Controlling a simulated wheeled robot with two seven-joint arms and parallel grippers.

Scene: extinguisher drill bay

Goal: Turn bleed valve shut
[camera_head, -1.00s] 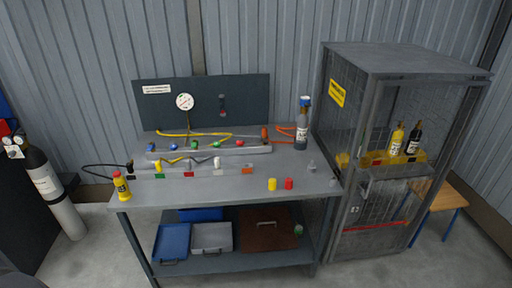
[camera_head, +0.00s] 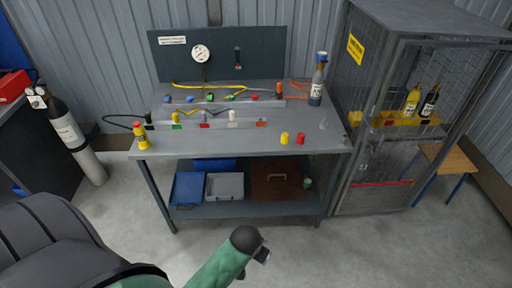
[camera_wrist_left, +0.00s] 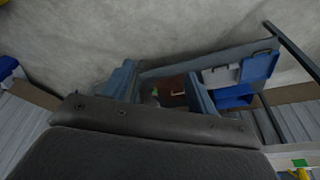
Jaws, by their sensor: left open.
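A dark back panel (camera_head: 215,70) on the workbench holds a round white gauge (camera_head: 201,53) and a small dark lever-like fitting (camera_head: 238,58) to its right. A rear rail with several coloured knobs, among them a green knob (camera_head: 210,97), lies in front of the panel. I cannot tell which fitting is the bleed valve. My left gripper (camera_head: 262,256) is low in front of the bench, well away from the fittings. In the left wrist view its fingers (camera_wrist_left: 163,88) are apart, with nothing seen between them. My right gripper is not in view.
Yellow (camera_head: 285,138) and red (camera_head: 300,138) caps sit near the front edge. A mesh cage (camera_head: 385,110) stands at right.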

